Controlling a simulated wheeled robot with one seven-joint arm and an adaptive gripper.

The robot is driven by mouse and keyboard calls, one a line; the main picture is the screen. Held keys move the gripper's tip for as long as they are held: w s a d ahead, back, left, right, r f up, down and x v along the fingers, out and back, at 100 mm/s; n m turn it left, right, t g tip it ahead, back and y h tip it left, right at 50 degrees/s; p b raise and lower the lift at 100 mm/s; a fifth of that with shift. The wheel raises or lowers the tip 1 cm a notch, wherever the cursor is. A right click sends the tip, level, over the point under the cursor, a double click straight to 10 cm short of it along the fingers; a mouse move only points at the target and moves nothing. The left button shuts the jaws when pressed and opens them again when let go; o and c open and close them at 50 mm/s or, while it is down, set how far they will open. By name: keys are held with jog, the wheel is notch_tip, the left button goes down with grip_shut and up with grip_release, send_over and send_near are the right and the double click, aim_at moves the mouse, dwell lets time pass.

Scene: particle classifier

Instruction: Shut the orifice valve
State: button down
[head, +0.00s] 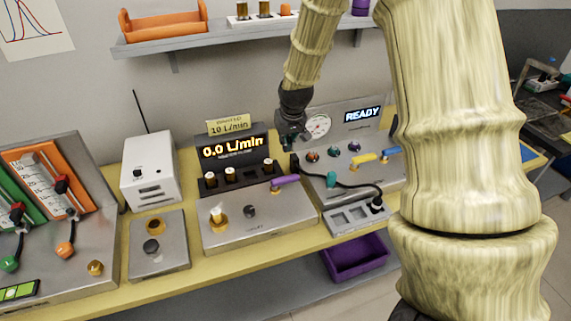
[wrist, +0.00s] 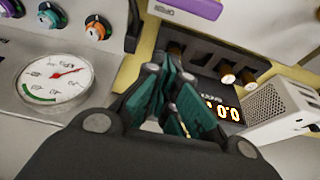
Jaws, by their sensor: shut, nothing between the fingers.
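No label that I can read names the orifice valve. A purple lever handle (head: 285,181) lies on the right part of the middle flow unit (head: 262,222). A purple bar also shows at the top edge of the wrist view (wrist: 195,8). A yellow lever (head: 364,158) and a blue lever (head: 391,151) sit on the right-hand panel (head: 345,112). My gripper (head: 291,140) is above the gap between the flow display and the round gauge, apart from the levers. In the wrist view its teal fingers (wrist: 168,92) are together and empty.
The flow display (head: 233,148) reads 0.0 L/min under a card reading 10 L/min. The right-hand panel reads READY and carries a round gauge (head: 318,127) and knobs. A black cable runs below them. A white box (head: 150,170) stands left; a shelf (head: 200,38) is above.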

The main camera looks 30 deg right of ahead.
aim_at(285, 182)
jog(key=shift+f, duration=0.1)
jog(key=shift+p+x, duration=1.5)
jog(key=shift+x, duration=3.25)
jog(key=shift+s+a+p, duration=0.25)
jog(key=shift+s+p, duration=0.3)
jog(key=shift+s, duration=0.3)
jog(key=shift+s+a+p, duration=0.2)
jog(key=shift+s+p, duration=0.3)
jog(key=shift+s, duration=0.35)
jog(key=shift+s+f, duration=0.1)
jog(key=shift+f, duration=0.05)
jog(key=shift+s, duration=0.25)
jog(key=shift+m, duration=0.3)
